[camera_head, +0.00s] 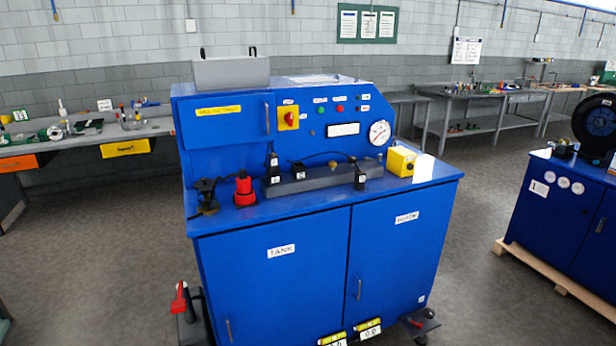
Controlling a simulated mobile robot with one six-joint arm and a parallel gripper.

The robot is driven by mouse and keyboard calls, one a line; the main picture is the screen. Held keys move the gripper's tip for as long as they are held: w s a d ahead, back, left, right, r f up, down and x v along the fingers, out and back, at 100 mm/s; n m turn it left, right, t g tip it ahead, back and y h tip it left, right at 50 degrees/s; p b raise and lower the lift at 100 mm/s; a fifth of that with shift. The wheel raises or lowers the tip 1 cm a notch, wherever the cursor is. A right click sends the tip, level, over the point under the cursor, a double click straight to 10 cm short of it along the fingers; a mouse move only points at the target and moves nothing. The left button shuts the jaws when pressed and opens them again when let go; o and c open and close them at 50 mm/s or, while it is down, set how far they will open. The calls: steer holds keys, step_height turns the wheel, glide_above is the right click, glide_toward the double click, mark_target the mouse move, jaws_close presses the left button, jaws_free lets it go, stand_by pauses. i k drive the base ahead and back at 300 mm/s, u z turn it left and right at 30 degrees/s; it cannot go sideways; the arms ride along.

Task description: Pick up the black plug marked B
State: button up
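A black plug-like piece with a small white label (273,168) stands upright at the left end of a grey bar (318,180) on the blue cabinet top. Another black piece with a white label (360,177) is at the bar's right front. The letters on both labels are too small to read, so I cannot tell which is marked B. A thin black cable runs above the bar between them. My gripper is not in view.
On the blue cabinet (320,260), a red fitting (244,189) and a black-and-brass fitting (207,196) stand left of the bar. A yellow box (401,160) stands right of it. The upright control panel (340,115) rises behind. Open floor (110,250) lies left.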

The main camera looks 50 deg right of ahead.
mark_target(359, 176)
steer(key=z, duration=4.2)
steer(key=i, duration=0.1)
steer(key=u, duration=3)
steer(key=k, duration=0.6)
steer(key=z, duration=0.2)
steer(key=i, duration=0.5)
steer(key=z, duration=0.1)
steer(key=k, duration=0.25)
